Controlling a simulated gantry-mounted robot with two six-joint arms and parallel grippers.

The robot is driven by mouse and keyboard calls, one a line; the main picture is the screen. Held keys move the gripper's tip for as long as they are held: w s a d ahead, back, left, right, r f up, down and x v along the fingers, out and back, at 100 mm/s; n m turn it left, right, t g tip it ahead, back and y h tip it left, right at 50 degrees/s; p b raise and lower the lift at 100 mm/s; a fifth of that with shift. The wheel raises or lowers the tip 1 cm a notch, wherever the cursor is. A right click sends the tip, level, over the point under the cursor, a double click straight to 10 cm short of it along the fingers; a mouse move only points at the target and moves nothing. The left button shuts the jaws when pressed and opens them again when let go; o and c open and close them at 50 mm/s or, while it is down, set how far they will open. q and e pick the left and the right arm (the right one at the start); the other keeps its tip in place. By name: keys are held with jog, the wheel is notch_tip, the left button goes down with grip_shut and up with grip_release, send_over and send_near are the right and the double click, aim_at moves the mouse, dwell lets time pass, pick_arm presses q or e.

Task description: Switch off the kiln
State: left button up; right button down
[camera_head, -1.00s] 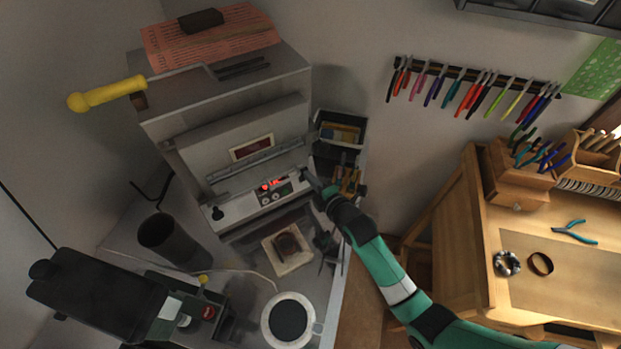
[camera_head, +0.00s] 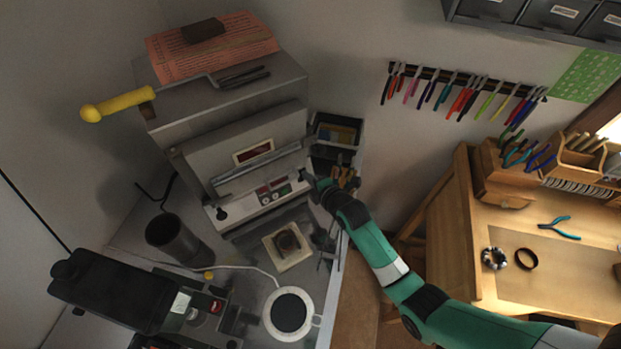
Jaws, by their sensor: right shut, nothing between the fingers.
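The kiln (camera_head: 215,95) is a grey metal box at the back of the metal bench, with a yellow-handled lever (camera_head: 117,103) at its left. Its front control panel (camera_head: 240,207) has a black knob at the left and a small display (camera_head: 270,187), now dark red with no bright digits. My right gripper (camera_head: 308,178) is shut and empty, its tips at the panel's right end. The gripper and wrist cover that end, so any switch there is hidden, and I cannot tell if the tips touch it. My left gripper is not in view.
A dark cylinder (camera_head: 178,238), a black device (camera_head: 112,290), a square pale block (camera_head: 287,262) and a round white-rimmed dish (camera_head: 288,314) stand on the bench before the kiln. A black bin (camera_head: 333,128) is right of it. A wooden workbench (camera_head: 480,250) stands farther right.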

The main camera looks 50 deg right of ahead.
jog(key=r+p+v, duration=0.1)
jog(key=p+v, duration=0.2)
jog(key=v, duration=0.4)
jog(key=w+r+p+v, duration=0.1)
jog(key=p+v, duration=0.1)
jog(key=v, duration=0.5)
jog(key=shift+r+p, duration=0.25)
jog(key=shift+p, duration=0.15)
jog(key=shift+w, duration=0.15)
